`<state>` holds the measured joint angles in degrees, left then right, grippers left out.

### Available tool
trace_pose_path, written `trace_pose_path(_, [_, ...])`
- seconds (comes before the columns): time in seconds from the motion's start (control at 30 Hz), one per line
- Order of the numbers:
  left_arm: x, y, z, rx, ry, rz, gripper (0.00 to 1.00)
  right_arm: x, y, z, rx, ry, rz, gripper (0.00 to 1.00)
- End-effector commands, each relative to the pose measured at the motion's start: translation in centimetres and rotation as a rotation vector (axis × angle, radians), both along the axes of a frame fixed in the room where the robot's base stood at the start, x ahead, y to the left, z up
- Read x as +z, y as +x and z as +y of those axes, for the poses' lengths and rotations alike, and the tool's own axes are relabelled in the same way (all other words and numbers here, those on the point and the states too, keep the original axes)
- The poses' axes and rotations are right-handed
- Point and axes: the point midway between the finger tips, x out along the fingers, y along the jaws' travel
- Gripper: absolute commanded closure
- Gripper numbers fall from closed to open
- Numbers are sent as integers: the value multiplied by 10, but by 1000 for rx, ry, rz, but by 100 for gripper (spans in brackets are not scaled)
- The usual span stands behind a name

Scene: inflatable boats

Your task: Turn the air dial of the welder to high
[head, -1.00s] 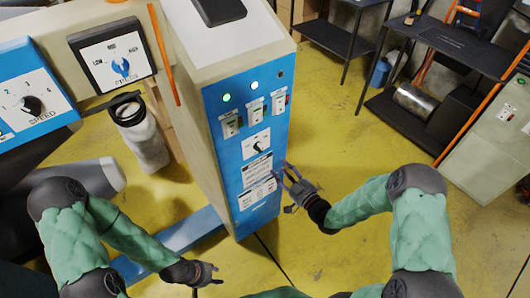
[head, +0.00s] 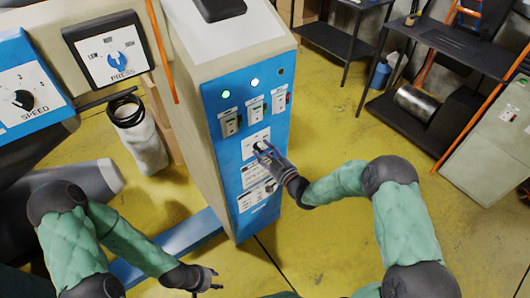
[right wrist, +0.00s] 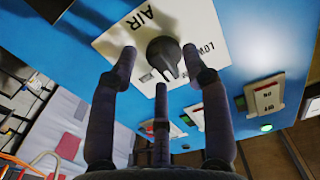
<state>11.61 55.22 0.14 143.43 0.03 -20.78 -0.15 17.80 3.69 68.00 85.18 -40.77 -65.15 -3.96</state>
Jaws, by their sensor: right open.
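The welder's blue front panel (head: 229,148) faces my right arm in the head view. Its black air dial (right wrist: 165,55) sits on a white plate marked AIR and LOW in the right wrist view. The dial's pointer is directed toward the bottom of that picture, between the fingers. The high mark cannot be read. My right gripper (head: 262,148) is open at this plate; its fingers (right wrist: 160,52) stand on both sides of the dial, with a third below. Contact cannot be told. My left gripper (head: 212,279) is open and empty, low over the floor.
A PRESS dial (head: 116,59) and a SPEED dial (head: 24,99) are at the left.

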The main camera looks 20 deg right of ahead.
Motion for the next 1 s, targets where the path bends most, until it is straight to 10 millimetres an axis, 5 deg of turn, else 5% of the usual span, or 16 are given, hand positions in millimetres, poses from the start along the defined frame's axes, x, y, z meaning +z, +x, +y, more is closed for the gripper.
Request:
trace_pose_path(0.1, [0, 0, 0, 0, 0, 0, 60, 0, 0, 0, 0, 0, 0, 58])
trace_pose_path(0.27, [0, 0, 0, 0, 0, 0, 60, 0, 0, 0, 0, 0, 0, 100])
trace_pose_path(0.67, [0, 0, 0, 0, 0, 0, 60, 0, 0, 0, 0, 39, 15, 100])
trace_pose_path(1.0, [-2, 0, 0, 0, 0, 0, 60, -2, 0, 0, 0, 254, 94, 100])
